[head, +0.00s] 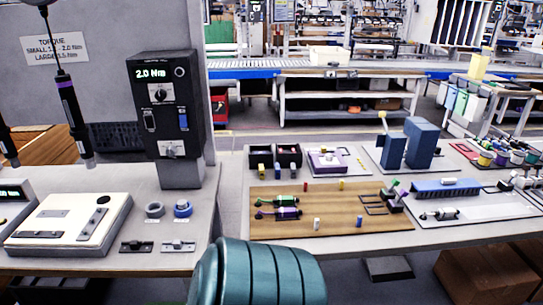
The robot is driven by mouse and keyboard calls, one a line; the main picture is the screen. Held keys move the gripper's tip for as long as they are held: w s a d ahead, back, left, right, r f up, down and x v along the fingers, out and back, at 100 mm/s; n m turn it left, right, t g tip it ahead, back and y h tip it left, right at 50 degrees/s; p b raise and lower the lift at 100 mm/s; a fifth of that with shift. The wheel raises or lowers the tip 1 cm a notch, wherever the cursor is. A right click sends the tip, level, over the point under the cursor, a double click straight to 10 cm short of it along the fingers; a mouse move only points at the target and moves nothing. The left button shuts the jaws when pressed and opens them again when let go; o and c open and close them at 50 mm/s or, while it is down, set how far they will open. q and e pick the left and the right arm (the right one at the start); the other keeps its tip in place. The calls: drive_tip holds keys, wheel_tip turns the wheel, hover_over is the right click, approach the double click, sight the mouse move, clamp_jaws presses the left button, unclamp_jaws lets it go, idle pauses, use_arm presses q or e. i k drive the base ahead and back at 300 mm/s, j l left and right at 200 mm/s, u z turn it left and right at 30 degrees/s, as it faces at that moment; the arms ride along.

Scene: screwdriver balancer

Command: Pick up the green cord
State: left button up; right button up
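Two short, dark, cord-like pieces lie on the brown wooden board (330,222) on the right table. The upper one has green on it and looks like the green cord (284,201). Neither of my grippers is in the head view.
A left table holds a white fixture plate (72,222), a black torque controller (165,105) and hanging screwdrivers (75,115). Dark bins (275,160), blue blocks (420,142) and several spools (500,150) stand on the right table. A gap separates the tables.

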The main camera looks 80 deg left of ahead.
sight(285, 200)
drive_tip(key=u, duration=2.5)
